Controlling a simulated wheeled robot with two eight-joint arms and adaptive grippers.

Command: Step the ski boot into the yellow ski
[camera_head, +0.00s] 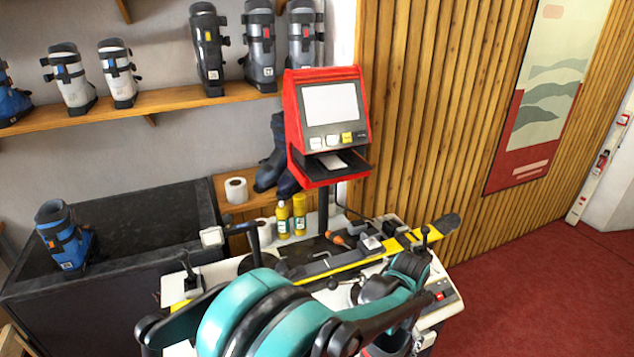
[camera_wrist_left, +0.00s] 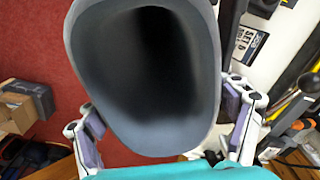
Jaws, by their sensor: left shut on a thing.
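My left gripper (camera_wrist_left: 165,122) is shut on a grey ski boot (camera_wrist_left: 146,76); one finger is on each side of its cuff. In the left wrist view I look down into the boot's dark open top; its sole is hidden. In the head view my teal left arm crosses the bottom and hides most of the gripper and boot. The yellow ski (camera_head: 349,267) lies along the bench, its dark-ended part (camera_head: 446,225) pointing to the back right. My arm covers part of it, and I cannot tell the gap between boot and ski. My right gripper is not in view.
A red machine (camera_head: 328,122) with a screen rises behind the bench. Two yellow bottles (camera_head: 299,214) stand near its post. Several boots line the wall shelf (camera_head: 150,104). Red floor is clear at right.

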